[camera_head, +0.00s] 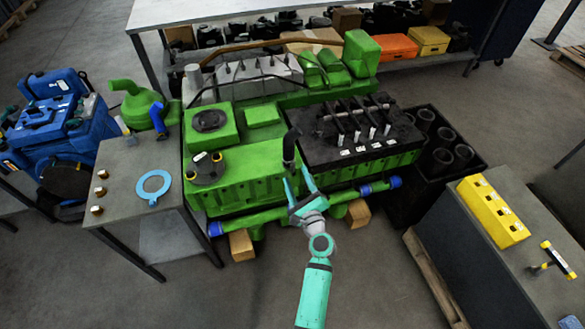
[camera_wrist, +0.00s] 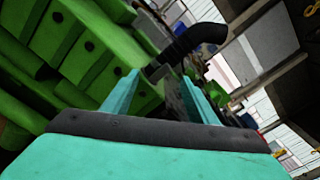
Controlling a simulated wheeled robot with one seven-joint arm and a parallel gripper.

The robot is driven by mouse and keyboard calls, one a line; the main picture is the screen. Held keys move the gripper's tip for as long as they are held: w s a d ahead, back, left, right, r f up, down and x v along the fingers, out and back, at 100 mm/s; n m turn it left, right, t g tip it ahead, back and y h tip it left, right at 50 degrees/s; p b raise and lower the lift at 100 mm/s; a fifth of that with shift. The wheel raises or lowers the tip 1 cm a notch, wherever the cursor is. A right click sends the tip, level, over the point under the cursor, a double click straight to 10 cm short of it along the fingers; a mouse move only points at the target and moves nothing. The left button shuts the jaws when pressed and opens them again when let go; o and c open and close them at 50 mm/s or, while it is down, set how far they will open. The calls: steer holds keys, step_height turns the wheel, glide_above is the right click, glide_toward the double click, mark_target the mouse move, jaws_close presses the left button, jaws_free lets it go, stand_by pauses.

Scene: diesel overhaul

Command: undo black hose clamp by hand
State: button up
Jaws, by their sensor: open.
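A black bent hose (camera_head: 289,147) stands at the front edge of the green engine block (camera_head: 245,168), near its middle. In the wrist view the black hose (camera_wrist: 194,42) curves up to the right, and its lower end, with a dark clamp-like band (camera_wrist: 157,70), shows between my fingertips. I cannot tell the clamp's details, as it is small and dark. My gripper (camera_head: 296,178) is open and empty just in front of the hose's lower end. In the wrist view my gripper (camera_wrist: 160,79) has its two teal fingers apart, with the hose end beyond the tips.
A black cylinder-head section (camera_head: 350,140) lies right of the hose. Blue-ended green pipe (camera_head: 349,194) runs along the engine's front. A grey table with a light-blue ring (camera_head: 153,186) stands left. A bench with a yellow block (camera_head: 492,212) stands right.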

mark_target(293, 169)
steer(key=m, duration=0.3)
steer(key=shift+m, duration=0.3)
steer(key=m, duration=0.4)
steer(key=shift+x, duration=2.55)
